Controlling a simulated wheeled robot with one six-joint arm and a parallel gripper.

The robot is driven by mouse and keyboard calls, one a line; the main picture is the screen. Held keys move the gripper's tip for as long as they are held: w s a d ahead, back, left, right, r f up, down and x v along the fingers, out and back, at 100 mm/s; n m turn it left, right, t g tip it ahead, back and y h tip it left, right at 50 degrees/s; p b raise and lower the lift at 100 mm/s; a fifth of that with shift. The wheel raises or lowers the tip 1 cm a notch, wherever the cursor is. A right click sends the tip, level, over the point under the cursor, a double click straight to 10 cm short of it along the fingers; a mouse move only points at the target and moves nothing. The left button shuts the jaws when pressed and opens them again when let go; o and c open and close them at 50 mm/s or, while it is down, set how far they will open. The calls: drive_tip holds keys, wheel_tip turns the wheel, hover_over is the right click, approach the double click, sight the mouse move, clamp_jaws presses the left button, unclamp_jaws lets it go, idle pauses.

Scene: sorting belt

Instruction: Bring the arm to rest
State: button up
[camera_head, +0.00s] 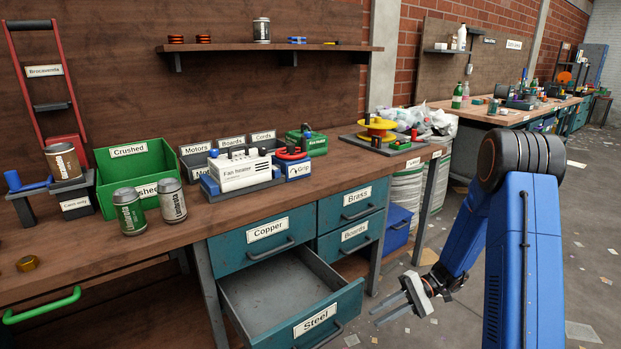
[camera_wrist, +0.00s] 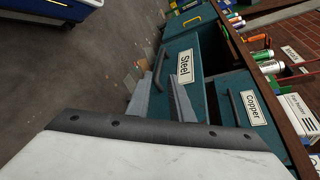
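My gripper (camera_head: 397,304) hangs low at the right, at the end of my blue arm, in front of the workbench and to the right of the open Steel drawer (camera_head: 318,318). In the wrist view its two grey fingers (camera_wrist: 163,98) stand apart with nothing between them, and the Steel drawer front (camera_wrist: 207,62) shows beyond them. The gripper looks clear of the drawer, though the exact gap cannot be told. The visible inside of the drawer is empty.
The workbench (camera_head: 150,240) carries a green Crushed bin (camera_head: 135,165), two cans by it and a white Fan heater box (camera_head: 243,172). Closed Copper (camera_head: 265,238) and Brass (camera_head: 352,203) drawers sit below. Open floor lies around my arm at the right.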

drive_tip(key=s+d+r+n+t+h, duration=0.1)
drive_tip(key=s+d+r+t+h, duration=0.2)
drive_tip(key=s+r+h, duration=0.4)
drive_tip(key=s+d+r+n+t+h, duration=0.1)
drive_tip(key=s+d+r+t+h, duration=0.2)
drive_tip(key=s+r, duration=1.3)
drive_tip(key=shift+s+r+n+t+h, duration=0.4)
drive_tip(key=shift+s+t+h, duration=0.8)
drive_tip(key=shift+t+h, duration=0.6)
